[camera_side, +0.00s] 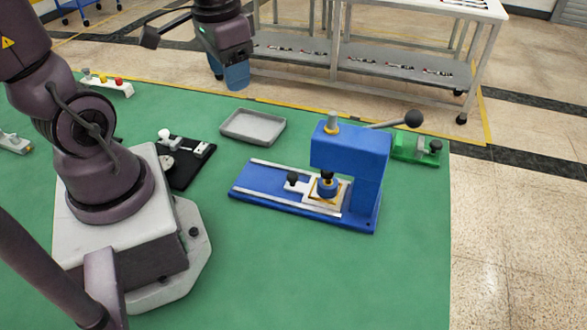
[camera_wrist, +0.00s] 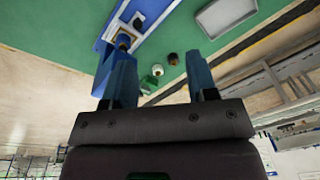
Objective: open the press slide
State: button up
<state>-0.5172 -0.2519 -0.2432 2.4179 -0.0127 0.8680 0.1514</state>
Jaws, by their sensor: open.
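The blue press (camera_side: 350,160) stands on the green mat, with a lever ending in a black ball (camera_side: 413,118). Its pale slide plate (camera_side: 309,196) lies between two rails on the blue base, its right part under the press head. A black knob (camera_side: 292,178) stands at the slide's left end, with bare rail to its left. A yellowish part sits on the slide beneath the ram (camera_side: 327,186). My gripper (camera_side: 237,80) is high behind the mat, apart from the press. In the wrist view, its blue fingers (camera_wrist: 160,75) are spread and empty; the left one partly covers the press.
A grey tray (camera_side: 253,126) lies left of the press. A black fixture (camera_side: 187,160) is nearer my base. A green fixture (camera_side: 416,149) sits behind the press at right. A shelved bench (camera_side: 370,68) stands beyond the mat. The mat in front is clear.

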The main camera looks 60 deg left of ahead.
notch_tip(320, 180, down, 5)
jog(key=w+a+m+g+h, duration=0.1)
jog(key=a+m+h, duration=0.1)
jog(key=m, duration=0.1)
jog(key=m+t+h, duration=0.1)
jog(key=m+h, duration=0.2)
jog(key=m, duration=1.1)
send_near(293, 175)
jog(key=x, duration=0.8)
jog(key=shift+f, duration=0.25)
jog(key=shift+c, duration=0.5)
